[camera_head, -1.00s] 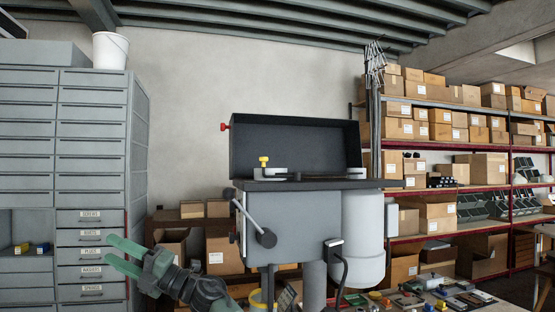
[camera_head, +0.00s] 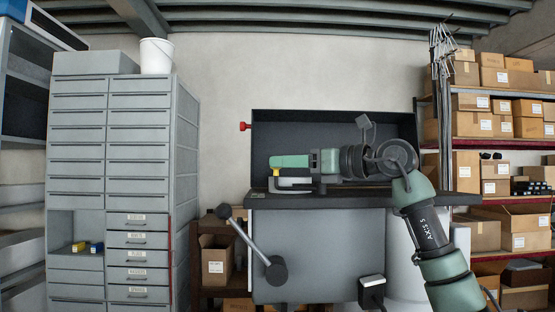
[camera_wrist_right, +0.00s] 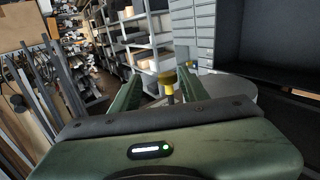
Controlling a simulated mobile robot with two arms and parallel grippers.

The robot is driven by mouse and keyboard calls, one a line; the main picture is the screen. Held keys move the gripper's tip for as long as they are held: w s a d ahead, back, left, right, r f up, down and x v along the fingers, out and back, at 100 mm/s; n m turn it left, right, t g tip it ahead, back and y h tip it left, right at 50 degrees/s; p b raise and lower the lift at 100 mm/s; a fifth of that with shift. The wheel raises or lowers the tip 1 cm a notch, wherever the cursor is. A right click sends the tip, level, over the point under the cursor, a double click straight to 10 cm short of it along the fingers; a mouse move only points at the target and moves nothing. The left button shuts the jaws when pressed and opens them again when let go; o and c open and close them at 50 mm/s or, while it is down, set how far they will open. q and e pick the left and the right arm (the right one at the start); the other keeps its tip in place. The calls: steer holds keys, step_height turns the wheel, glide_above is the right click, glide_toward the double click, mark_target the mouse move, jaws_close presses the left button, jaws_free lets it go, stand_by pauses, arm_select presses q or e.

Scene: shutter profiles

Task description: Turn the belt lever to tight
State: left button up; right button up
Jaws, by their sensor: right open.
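The grey machine (camera_head: 318,258) stands in front of me with its dark top cover (camera_head: 330,122) raised. A small lever with a yellow knob (camera_head: 276,172) sits on the machine's top, at the front left; it looks like the belt lever. My right gripper (camera_head: 272,161) reaches in from the right, fingers pointing left, level with the knob. In the right wrist view the yellow knob (camera_wrist_right: 167,79) shows between the two spread green fingers (camera_wrist_right: 160,76). I cannot tell whether a finger touches it. Its lower part is partly hidden. My left gripper is out of view.
A grey handle with a ball end (camera_head: 275,269) hangs at the machine's left front. A red knob (camera_head: 243,126) sticks out of the cover's left side. A drawer cabinet (camera_head: 139,190) stands left, shelves with boxes (camera_head: 500,125) right.

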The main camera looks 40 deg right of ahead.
steer(key=w, duration=0.3)
steer(key=shift+f+p, duration=0.1)
steer(key=shift+p, duration=0.25)
steer(key=shift+w+d+f, duration=0.1)
steer(key=shift+w+d, duration=0.05)
steer(key=shift+w, duration=0.45)
steer(key=shift+s+a, duration=0.1)
steer(key=shift+a, duration=0.1)
steer(key=c, duration=0.9)
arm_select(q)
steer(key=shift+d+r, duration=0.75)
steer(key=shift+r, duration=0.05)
arm_select(e)
jaws_close()
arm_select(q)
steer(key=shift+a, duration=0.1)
